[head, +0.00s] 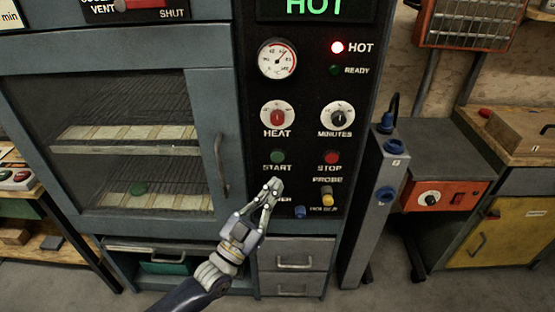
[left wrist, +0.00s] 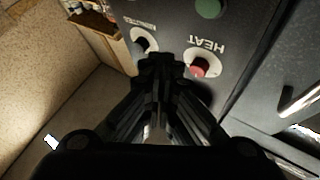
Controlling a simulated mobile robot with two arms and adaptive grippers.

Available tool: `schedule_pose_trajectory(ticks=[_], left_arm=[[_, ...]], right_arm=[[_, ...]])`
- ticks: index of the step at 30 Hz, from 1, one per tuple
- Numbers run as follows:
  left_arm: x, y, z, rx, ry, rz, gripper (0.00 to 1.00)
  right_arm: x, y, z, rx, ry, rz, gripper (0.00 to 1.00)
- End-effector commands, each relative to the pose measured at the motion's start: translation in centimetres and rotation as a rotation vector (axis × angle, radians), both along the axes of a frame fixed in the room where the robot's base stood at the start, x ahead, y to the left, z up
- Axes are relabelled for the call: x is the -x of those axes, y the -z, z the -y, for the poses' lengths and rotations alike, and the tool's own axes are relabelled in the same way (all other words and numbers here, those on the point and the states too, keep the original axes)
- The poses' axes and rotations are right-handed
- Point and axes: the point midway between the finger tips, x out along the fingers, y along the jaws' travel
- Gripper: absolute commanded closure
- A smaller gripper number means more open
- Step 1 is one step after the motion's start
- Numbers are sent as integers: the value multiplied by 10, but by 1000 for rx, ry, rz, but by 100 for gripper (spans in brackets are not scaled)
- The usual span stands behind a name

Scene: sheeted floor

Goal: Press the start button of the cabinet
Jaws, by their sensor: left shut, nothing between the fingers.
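The cabinet (head: 133,47) is a blue-grey oven-like unit with a black control panel (head: 309,95). The green start button (head: 277,157) sits above its START label, left of the red stop button (head: 331,158). My left gripper (head: 273,187) is shut and empty, with its fingertips just below the START label in the head view. I cannot tell whether they touch the panel. In the left wrist view the panel appears upside down, with the green start button (left wrist: 208,8) at the top edge, beyond the fingertips (left wrist: 160,62). My right gripper is not in view.
The door handle (head: 221,165) is left of the panel. A grey post (head: 372,210) stands right of the cabinet.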

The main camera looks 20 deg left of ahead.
Motion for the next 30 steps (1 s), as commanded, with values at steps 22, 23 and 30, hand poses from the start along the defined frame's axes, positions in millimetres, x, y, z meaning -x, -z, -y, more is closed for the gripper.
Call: schedule_pose_trajectory(ticks=[22, 23, 30], left_arm=[[-74, 1, -21, 0, 0, -1, 100], [-74, 1, -21, 0, 0, -1, 100], [-75, 1, -22, -1, 0, -2, 100]], right_arm=[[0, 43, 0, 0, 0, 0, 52], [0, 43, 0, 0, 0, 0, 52], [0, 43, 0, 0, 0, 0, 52]])
